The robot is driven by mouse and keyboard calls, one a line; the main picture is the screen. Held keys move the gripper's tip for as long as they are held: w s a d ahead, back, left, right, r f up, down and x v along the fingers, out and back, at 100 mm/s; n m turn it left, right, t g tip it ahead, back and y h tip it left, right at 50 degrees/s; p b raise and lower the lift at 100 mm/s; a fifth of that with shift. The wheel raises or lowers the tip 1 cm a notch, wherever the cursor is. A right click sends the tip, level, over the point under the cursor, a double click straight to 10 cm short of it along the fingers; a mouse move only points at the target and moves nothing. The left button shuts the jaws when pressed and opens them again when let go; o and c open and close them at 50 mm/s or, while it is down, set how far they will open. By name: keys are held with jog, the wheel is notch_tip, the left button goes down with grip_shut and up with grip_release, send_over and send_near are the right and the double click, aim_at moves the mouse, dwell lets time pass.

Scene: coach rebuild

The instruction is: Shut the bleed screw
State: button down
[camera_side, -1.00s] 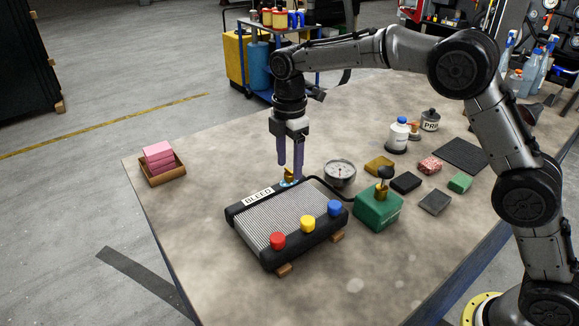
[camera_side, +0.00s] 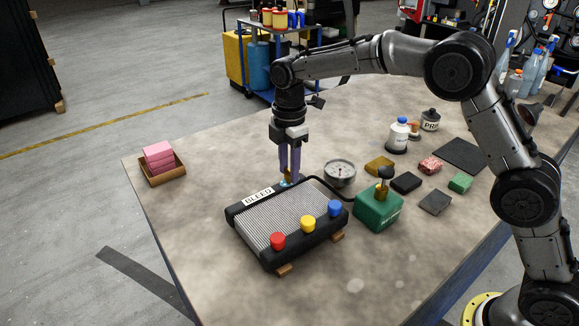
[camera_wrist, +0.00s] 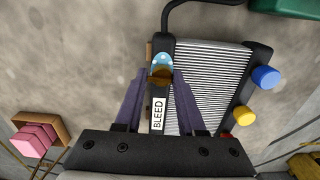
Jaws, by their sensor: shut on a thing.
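The bleed screw (camera_wrist: 160,75) is a brass piece at the top left corner of the radiator, beside a light blue dial with white marks (camera_wrist: 162,60) in the wrist view. My gripper (camera_side: 289,180) points straight down over that corner, and its purple fingers (camera_wrist: 161,78) are closed on the screw. In the side view the fingers mostly hide the screw. The radiator (camera_side: 275,217) lies on the table with a white BLEED label (camera_side: 258,195) next to the screw. Red (camera_side: 278,241), yellow (camera_side: 308,223) and blue (camera_side: 335,208) caps line its near edge.
A pressure gauge (camera_side: 340,172) and a green hand pump (camera_side: 378,208) stand to the right, with a black hose running to the radiator. Several small blocks and bottles lie beyond. A box of pink sponges (camera_side: 163,178) is at the left. The table front is clear.

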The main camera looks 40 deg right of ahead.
jog(key=shift+s+m, duration=0.2)
jog(key=shift+m, duration=0.1)
jog(key=m, duration=0.8)
jog(key=shift+a+m, duration=0.15)
jog(key=shift+m, duration=0.15)
jog(key=m, duration=0.4)
jog(key=shift+m, duration=2.2)
jog(key=shift+r, duration=0.1)
jog(key=c, duration=0.7)
grip_release()
jog(key=shift+w, duration=0.1)
jog(key=shift+o, duration=0.5)
